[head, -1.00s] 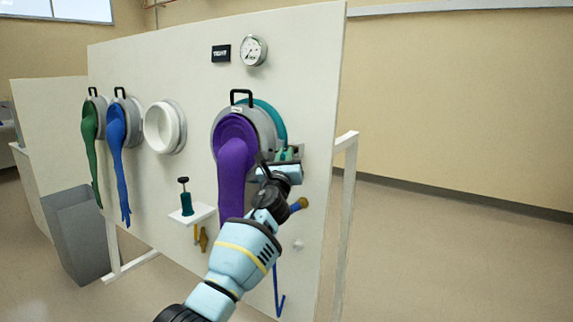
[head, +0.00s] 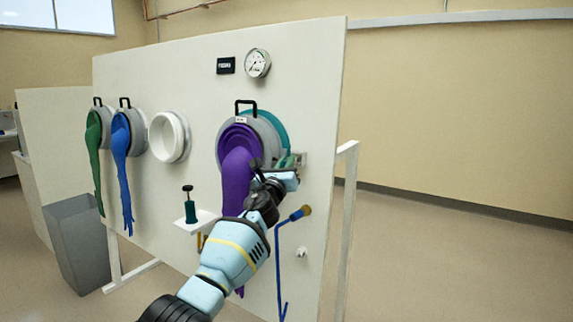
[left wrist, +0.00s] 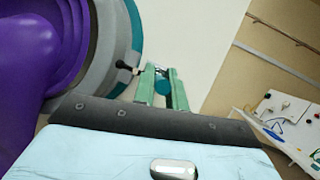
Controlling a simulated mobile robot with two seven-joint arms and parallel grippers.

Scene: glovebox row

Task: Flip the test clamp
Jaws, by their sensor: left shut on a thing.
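The purple glove (head: 236,172) hangs from the large grey port ring (head: 270,142) on the white panel. My left gripper (head: 292,159) is at the right edge of this ring. In the left wrist view its green fingers (left wrist: 160,90) are shut on a small teal knob (left wrist: 163,85), which I take to be the test clamp's handle. A short black-tipped lever (left wrist: 124,66) sits at the ring's rim just left of the fingers. The clamp's body is mostly hidden by the gripper in the head view. My right gripper is out of view.
A gauge (head: 257,63) and a small black sign (head: 226,65) are above the ring. Below are a shelf (head: 196,223) with a green plunger-like item and a blue bent rod (head: 279,265). Open floor lies right.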

